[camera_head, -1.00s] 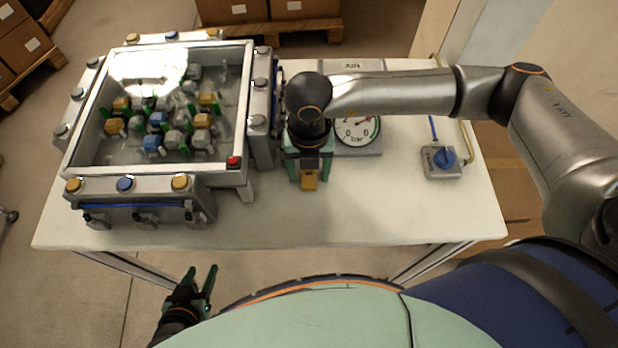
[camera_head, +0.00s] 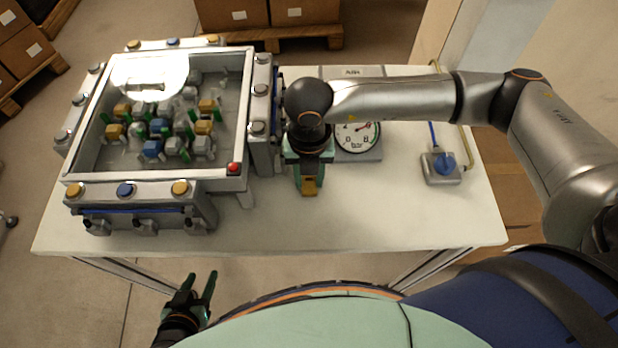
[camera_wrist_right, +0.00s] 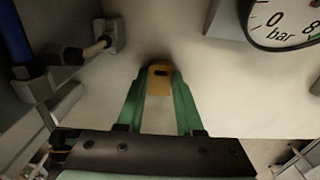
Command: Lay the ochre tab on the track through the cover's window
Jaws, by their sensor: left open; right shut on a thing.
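The ochre tab (camera_head: 309,188) is held in my right gripper (camera_head: 309,180), whose fingers point toward the front of the table. In the right wrist view the tab (camera_wrist_right: 159,80) sits between the two green fingertips, a small flat piece with a dark slot. It is to the right of the open-framed box (camera_head: 205,183) and apart from it. I cannot make out a track or a cover's window for certain; the box holds several grey, ochre, blue and green parts, and a bright glare hides its back part. My left gripper (camera_head: 201,279) is open and empty, in front of the table.
Blocks with coloured buttons (camera_head: 125,190) surround the box, and a red button (camera_head: 233,168) marks its front right corner. A pressure gauge (camera_head: 357,136) stands right of my right gripper, and a blue-knobbed valve (camera_head: 443,163) farther right. The table's front right (camera_head: 390,215) is clear.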

